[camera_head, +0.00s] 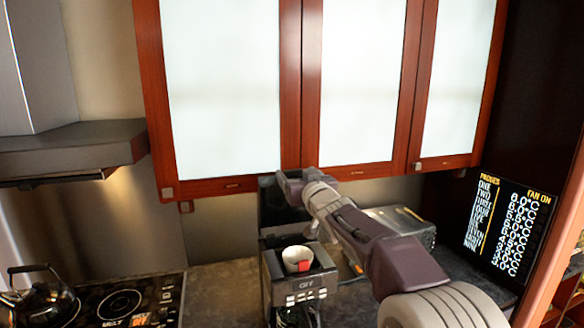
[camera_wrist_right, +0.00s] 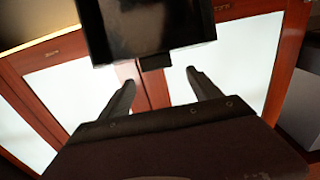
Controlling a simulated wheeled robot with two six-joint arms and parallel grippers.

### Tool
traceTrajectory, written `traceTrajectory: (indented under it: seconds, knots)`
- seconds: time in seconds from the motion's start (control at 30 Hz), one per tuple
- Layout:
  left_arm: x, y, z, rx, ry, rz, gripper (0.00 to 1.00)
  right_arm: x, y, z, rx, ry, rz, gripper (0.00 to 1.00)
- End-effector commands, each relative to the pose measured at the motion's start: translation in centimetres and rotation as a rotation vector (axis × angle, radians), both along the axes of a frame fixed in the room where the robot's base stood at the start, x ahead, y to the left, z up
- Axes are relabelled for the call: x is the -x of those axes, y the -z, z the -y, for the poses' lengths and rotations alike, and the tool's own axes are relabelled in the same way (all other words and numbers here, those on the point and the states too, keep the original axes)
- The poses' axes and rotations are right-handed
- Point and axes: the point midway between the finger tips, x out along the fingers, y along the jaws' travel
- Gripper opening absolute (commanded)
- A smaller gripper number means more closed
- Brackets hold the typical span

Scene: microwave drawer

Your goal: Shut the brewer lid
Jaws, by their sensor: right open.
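The brewer (camera_head: 292,285) stands on the counter below the cabinets, with its dark lid (camera_head: 272,208) raised about upright at its back. A white cup-like piece with a red mark (camera_head: 298,259) sits in its open top. My right gripper (camera_head: 290,187) is beside the upper part of the lid and partly covers it. In the right wrist view, my right gripper (camera_wrist_right: 160,80) is open and empty. The dark lid (camera_wrist_right: 150,28) lies beyond its fingertips, with a small tab pointing toward the gap. I cannot tell whether they touch. My left gripper is not in view.
Wooden cabinets with white panels (camera_head: 362,80) hang close above the lid and my right gripper. A metal appliance (camera_head: 400,226) stands behind my right arm. A kettle (camera_head: 38,298) and a cooktop (camera_head: 122,303) are at left. Bare counter (camera_head: 222,283) lies left of the brewer.

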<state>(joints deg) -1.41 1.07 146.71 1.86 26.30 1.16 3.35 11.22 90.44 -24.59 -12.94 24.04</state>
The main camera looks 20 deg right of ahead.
Motion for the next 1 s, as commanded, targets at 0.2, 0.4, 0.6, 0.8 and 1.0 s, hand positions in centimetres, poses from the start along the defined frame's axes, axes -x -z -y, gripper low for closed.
traceTrajectory:
  seconds: [0.2, 0.4, 0.6, 0.8, 1.0]
  knots:
    - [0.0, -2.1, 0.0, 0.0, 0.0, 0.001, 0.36, -4.0, -0.3, -0.2, -0.001, 0.0, -0.003, 0.73]
    - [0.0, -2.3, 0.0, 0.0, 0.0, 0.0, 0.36, -5.2, 0.0, -0.2, 0.001, 0.0, -0.002, 0.73]
    - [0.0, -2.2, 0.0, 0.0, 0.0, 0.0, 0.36, -5.2, 0.0, -0.2, 0.0, 0.001, -0.002, 0.67]
    - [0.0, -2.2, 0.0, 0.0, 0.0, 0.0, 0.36, -5.1, 0.1, -0.1, 0.0, 0.001, -0.003, 0.12]
    - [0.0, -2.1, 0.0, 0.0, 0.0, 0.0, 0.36, -5.1, 0.2, -0.1, 0.0, 0.001, -0.004, 0.0]
